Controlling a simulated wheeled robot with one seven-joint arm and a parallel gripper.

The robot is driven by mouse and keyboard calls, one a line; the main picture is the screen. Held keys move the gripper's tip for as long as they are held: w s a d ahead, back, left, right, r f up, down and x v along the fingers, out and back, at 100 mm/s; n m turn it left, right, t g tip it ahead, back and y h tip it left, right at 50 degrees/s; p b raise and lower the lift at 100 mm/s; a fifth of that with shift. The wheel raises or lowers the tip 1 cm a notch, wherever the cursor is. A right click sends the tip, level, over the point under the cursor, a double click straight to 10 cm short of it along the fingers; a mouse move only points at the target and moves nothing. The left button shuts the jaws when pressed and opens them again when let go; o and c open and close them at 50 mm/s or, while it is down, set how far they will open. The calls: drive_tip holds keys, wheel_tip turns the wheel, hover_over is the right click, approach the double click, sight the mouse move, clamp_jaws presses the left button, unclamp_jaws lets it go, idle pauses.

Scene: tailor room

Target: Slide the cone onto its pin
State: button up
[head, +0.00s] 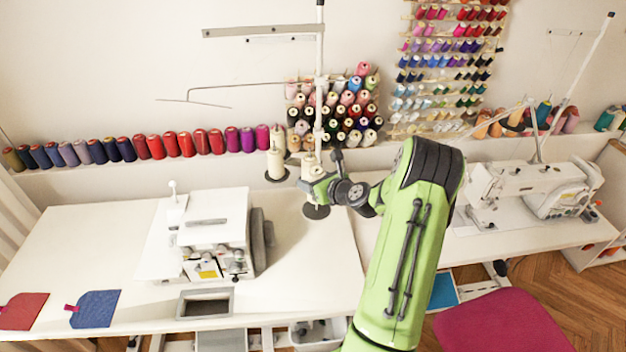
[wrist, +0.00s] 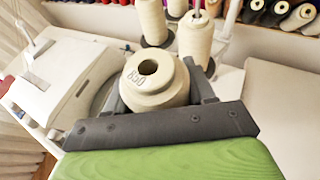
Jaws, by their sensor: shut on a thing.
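My gripper (wrist: 160,95) is shut on a cream thread cone (wrist: 155,83), which has a dark hole in its top and "850" printed beside it. In the head view my gripper (head: 312,186) is at the thread stand (head: 320,60), at the cream cones above a dark round base. Two other cream cones stand just beyond the held one in the wrist view, one at left (wrist: 152,22) and one at right (wrist: 195,42). A thin pin (wrist: 197,8) shows above the right one. I cannot make out a bare pin under the held cone; its underside is hidden.
A white overlock machine (head: 215,235) stands left of the stand on the white table (head: 90,240). Colored spools line the wall ledge and racks (head: 450,60) behind. A second sewing machine (head: 530,190) is at right. The table's left part is mostly clear.

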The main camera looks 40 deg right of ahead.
drive_tip(key=shift+f+b, duration=1.3)
drive_tip(key=shift+f, duration=0.75)
drive_tip(key=o, duration=1.2)
drive_tip(key=shift+s+r, duration=0.1)
drive_tip(key=v, duration=1.5)
drive_tip(key=shift+s+a+r, duration=0.1)
drive_tip(key=shift+s, duration=0.15)
